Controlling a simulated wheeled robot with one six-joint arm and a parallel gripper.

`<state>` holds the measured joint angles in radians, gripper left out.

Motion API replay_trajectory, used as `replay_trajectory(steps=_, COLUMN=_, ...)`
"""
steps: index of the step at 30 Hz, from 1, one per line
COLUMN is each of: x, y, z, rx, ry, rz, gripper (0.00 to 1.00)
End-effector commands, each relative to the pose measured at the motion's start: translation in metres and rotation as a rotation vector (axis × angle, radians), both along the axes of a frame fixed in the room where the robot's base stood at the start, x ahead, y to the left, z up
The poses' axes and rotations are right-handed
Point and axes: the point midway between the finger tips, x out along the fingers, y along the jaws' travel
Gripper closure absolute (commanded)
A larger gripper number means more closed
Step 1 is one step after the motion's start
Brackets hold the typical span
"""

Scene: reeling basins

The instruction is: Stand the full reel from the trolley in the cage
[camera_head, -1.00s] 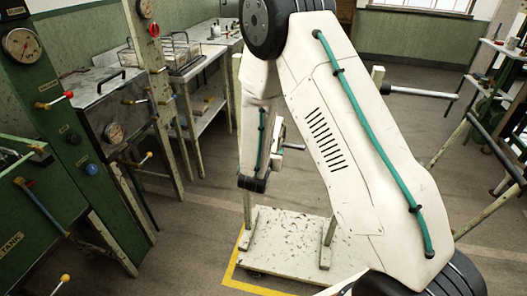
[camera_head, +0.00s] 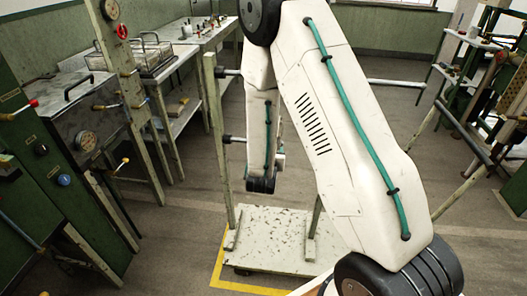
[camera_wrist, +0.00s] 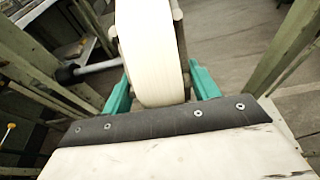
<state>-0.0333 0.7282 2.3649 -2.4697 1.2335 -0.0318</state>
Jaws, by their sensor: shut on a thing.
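My gripper (camera_wrist: 160,84) is shut on a white full reel (camera_wrist: 150,45). The reel stands upright between the two teal fingers in the wrist view, its wound rim facing the camera; its lower part is hidden by my wrist. The trolley has a chipped white base (camera_head: 270,240), upright posts and pegs, and stands beyond my arm in the head view. A peg (camera_wrist: 95,68) with a dark tip is left of the reel in the wrist view. In the head view my arm hides the reel and gripper. I cannot make out the cage with certainty.
Green cabinets with levers (camera_head: 40,160) and a steel basin (camera_head: 85,115) line the left side. A frame with dark bars (camera_head: 462,132) stands at the right. Bare floor lies around the trolley.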

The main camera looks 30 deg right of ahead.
Motion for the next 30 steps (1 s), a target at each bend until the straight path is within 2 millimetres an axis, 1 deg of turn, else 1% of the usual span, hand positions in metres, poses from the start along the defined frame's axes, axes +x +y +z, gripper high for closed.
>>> replay_trajectory(steps=1, x=-0.003, y=-0.004, z=0.0, rx=0.0, ry=-0.001, rz=-0.002, gripper=0.67)
replay_trajectory(steps=6, x=-0.008, y=-0.011, z=0.0, rx=0.001, ry=0.0, rz=-0.001, gripper=0.67)
replay_trajectory(steps=18, x=-0.01, y=-0.014, z=0.0, rx=0.0, ry=0.0, rz=0.0, gripper=0.67)
replay_trajectory(steps=30, x=-0.029, y=-0.04, z=0.0, rx=0.0, ry=0.0, rz=-0.002, gripper=0.67)
